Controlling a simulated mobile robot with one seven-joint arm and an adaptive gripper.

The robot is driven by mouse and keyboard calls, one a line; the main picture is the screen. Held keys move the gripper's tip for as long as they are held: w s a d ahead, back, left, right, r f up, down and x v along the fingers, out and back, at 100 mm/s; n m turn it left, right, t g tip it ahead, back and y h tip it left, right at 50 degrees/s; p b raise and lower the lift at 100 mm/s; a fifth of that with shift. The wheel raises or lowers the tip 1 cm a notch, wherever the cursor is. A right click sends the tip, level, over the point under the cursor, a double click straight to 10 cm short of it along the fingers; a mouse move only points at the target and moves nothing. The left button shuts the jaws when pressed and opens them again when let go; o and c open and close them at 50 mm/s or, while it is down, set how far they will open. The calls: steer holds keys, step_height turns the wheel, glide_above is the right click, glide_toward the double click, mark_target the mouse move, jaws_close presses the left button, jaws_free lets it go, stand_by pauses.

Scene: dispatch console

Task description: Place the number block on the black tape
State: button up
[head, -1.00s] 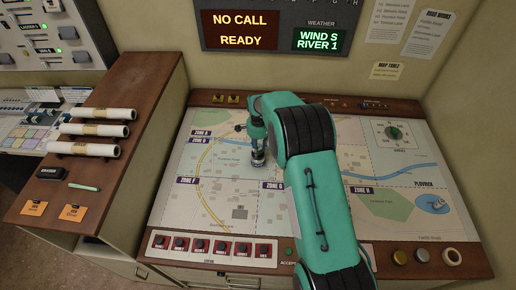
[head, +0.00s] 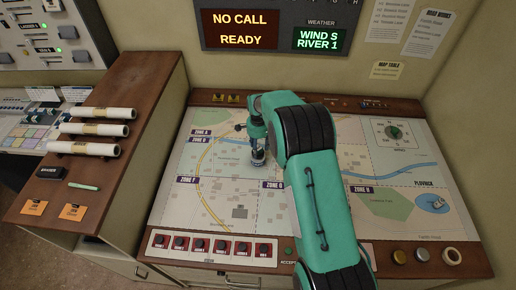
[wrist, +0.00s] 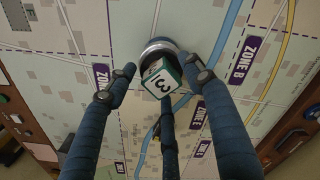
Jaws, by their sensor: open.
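The number block (wrist: 161,84), white with green edges and a dark number on its face, shows between my gripper's fingers in the wrist view. It appears to sit against a dark round object with a silver rim (wrist: 158,46); I cannot tell whether that is the black tape. My gripper (wrist: 160,88) is open, its blue fingers spread around the block. In the head view my gripper (head: 257,150) is low over the map's upper middle, and the arm hides part of the map.
The map table (head: 215,210) has a row of red-and-black buttons (head: 210,246) along its front. Rolled papers (head: 95,130) lie on the left shelf.

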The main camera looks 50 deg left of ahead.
step_height(320, 180, up, 12)
steer(key=b, duration=0.2)
stand_by(0.5)
stand_by(0.6)
steer(key=shift+r, duration=0.1)
stand_by(0.3)
